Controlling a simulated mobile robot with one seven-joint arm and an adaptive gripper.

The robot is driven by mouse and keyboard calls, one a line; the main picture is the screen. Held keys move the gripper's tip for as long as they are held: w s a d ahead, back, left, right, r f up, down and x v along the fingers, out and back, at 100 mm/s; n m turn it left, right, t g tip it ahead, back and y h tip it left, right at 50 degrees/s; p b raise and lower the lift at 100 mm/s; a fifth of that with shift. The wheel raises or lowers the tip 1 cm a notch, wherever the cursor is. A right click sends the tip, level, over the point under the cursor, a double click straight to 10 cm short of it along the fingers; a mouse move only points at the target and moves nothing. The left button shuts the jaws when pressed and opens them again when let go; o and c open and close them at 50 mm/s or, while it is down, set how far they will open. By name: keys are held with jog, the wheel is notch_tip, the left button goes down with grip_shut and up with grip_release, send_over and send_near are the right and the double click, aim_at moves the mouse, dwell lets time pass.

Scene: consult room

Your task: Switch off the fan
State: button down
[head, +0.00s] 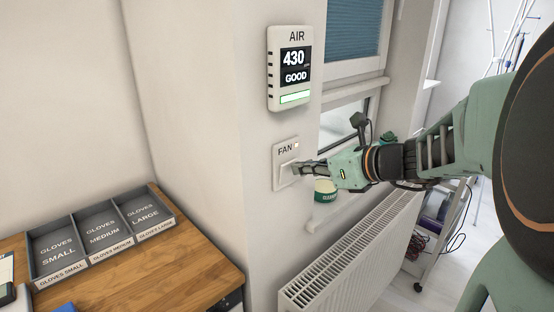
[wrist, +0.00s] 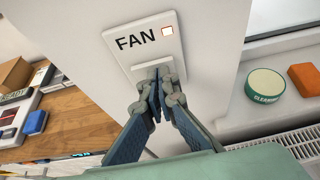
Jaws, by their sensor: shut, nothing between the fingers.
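The fan switch (head: 286,164) is a white wall plate marked FAN, with a small lit orange-white lamp at its upper right. The plate also shows in the wrist view (wrist: 143,46), where its lamp has a reddish-orange edge. My gripper (head: 296,168) is shut and empty, with its fingertips at the lower part of the plate. In the wrist view my gripper (wrist: 154,78) has its tips over the rocker (wrist: 150,66) and hides much of it. I cannot tell whether the tips touch or press it.
An air monitor (head: 290,68) reading 430 GOOD hangs above the switch. A radiator (head: 350,250) stands below right, near a sill with a round green-and-white tin (wrist: 265,85) and an orange block (wrist: 305,79). A glove tray (head: 60,280) lies on the wooden counter (head: 170,275) at left.

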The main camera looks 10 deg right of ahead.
jog(key=shift+r, duration=0.1)
dwell(0.3)
jog(key=shift+w+a+r, duration=0.1)
jog(key=shift+w+a, duration=0.1)
jog(key=shift+w, duration=0.05)
jog(key=shift+r+p, duration=0.1)
jog(key=shift+p, duration=0.2)
jog(key=shift+r+p, duration=0.65)
jog(key=shift+r, duration=0.1)
